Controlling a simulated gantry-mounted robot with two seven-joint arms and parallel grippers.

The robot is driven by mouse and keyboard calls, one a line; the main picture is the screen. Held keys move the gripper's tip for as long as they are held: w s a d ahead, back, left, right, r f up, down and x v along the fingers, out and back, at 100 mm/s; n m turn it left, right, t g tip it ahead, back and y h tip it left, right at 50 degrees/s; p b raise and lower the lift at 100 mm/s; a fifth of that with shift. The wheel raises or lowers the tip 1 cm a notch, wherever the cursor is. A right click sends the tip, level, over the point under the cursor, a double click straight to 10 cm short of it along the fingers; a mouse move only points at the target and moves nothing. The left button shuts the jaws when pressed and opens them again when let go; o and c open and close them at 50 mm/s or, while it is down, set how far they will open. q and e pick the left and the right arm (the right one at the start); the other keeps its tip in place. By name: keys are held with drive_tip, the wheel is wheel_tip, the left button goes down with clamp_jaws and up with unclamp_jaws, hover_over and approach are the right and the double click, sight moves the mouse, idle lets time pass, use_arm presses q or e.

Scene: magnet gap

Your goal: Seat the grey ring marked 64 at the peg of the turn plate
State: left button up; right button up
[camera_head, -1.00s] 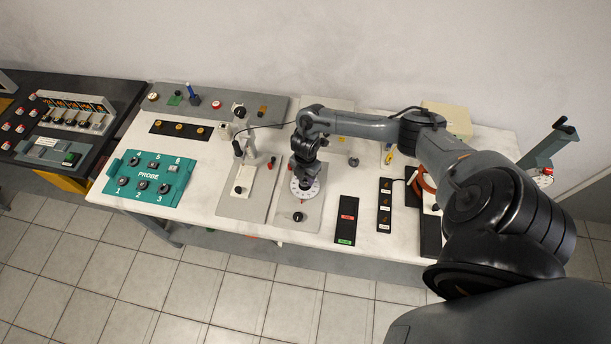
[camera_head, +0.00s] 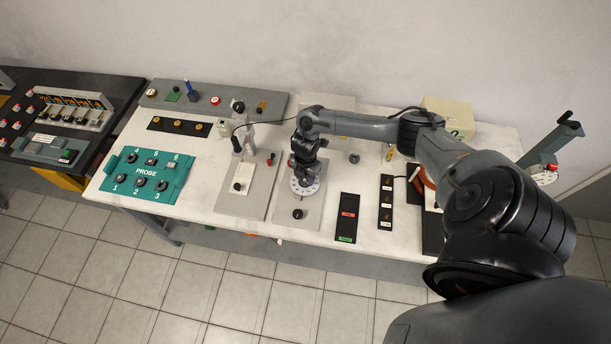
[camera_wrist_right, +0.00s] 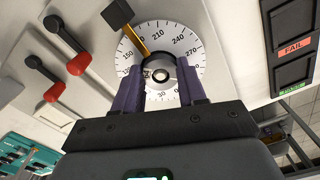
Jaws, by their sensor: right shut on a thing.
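The turn plate is a white dial with degree numbers (camera_wrist_right: 182,32), lying flat on a grey base panel; it also shows in the head view (camera_head: 299,188). My right gripper (camera_wrist_right: 162,82) points down over the dial, with its purple fingers on either side of the grey ring (camera_wrist_right: 158,61) around the dial's middle. The gripper is shut on the ring. A round metal peg end shows inside the ring. Whether the ring rests fully on the plate, I cannot tell. Its mark is too small to read. In the head view my right wrist (camera_head: 305,160) hides the ring. My left gripper is not in view.
A yellow pointer with a black block (camera_wrist_right: 118,14) reaches over the dial. Two red-knobbed levers (camera_wrist_right: 54,93) stand left of it in the wrist view. A black PASS/FAIL-style panel (camera_head: 347,217) lies to the right, a teal probe box (camera_head: 148,171) to the left.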

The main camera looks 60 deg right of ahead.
drive_tip(key=o, duration=1.1)
drive_tip(key=shift+o, duration=0.2)
drive_tip(key=shift+r, duration=0.1)
wheel_tip(320, 180, up, 11)
drive_tip(key=p, duration=0.1)
drive_tip(key=shift+f, duration=0.2)
